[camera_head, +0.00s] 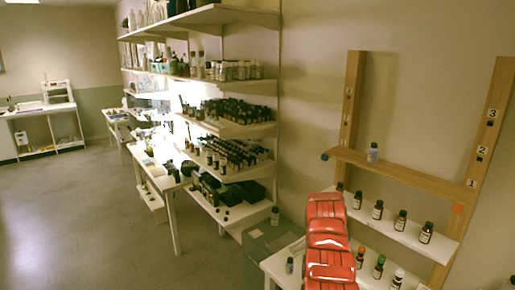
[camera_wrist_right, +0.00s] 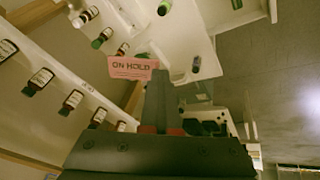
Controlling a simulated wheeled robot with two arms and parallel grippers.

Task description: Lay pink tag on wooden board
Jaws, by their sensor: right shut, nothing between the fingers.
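The pink tag (camera_wrist_right: 135,68), printed "ON HOLD", shows in the right wrist view just past my right fingertips, slightly to their left. My right gripper (camera_wrist_right: 160,76) is shut and empty. I cannot tell whether its tips touch the tag. In the head view I cannot make out the tag or the right gripper; only my red right arm shows. My left gripper is not in view.
Below the board, a white ledge (camera_head: 440,243) holds several dark bottles in a row. A lower white surface (camera_head: 278,262) carries bottles with coloured caps. Shelves crowded with bottles (camera_head: 230,155) stand at the back left. Most of the wooden board is bare.

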